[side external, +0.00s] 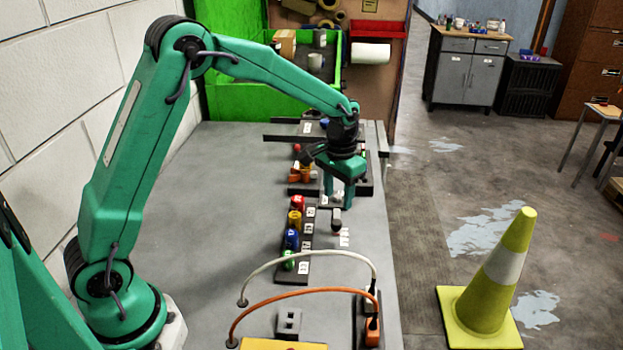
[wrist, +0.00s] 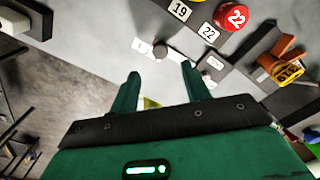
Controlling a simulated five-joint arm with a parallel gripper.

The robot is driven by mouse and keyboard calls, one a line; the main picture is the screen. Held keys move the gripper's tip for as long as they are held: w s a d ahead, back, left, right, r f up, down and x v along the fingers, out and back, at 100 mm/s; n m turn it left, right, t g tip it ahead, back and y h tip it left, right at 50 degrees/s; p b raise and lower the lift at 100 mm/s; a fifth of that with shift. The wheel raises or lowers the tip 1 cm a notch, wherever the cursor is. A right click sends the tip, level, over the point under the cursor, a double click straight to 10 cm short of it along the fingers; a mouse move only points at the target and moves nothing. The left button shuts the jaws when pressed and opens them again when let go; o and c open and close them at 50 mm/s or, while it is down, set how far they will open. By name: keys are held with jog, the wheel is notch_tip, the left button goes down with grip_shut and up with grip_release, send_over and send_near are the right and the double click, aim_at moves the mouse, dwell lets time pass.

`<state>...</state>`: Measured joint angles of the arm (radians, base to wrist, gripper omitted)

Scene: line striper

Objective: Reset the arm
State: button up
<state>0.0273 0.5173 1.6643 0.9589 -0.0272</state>
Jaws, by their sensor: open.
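My gripper (side external: 338,198) is over the far half of the grey workbench (side external: 215,225), pointing down, with its two green fingers apart. In the wrist view my gripper (wrist: 160,70) is open, and I see nothing held between the fingers. A small dark round knob (wrist: 160,50) on a white plate (wrist: 146,48) lies just beyond the fingertips, apart from them in the picture. I cannot tell the height of the fingers above the bench.
Red (side external: 297,203), yellow (side external: 294,219), blue (side external: 291,240) and green (side external: 289,262) pieces stand in a dark rack beside number labels. White (side external: 310,257) and orange (side external: 300,292) cables arch near the front. A green bin (side external: 228,75) stands behind. The bench's left middle is clear.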

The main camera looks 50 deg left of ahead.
jog(key=s+r+t, duration=0.3)
jog(key=s+r, duration=0.9)
jog(key=r, duration=0.1)
jog(key=s+a+r+t, duration=0.1)
jog(key=s+r+t, duration=0.1)
jog(key=s, duration=1.2)
jog(key=shift+s+a+t, duration=0.15)
jog(key=shift+s+t, duration=0.1)
jog(key=shift+t, duration=0.05)
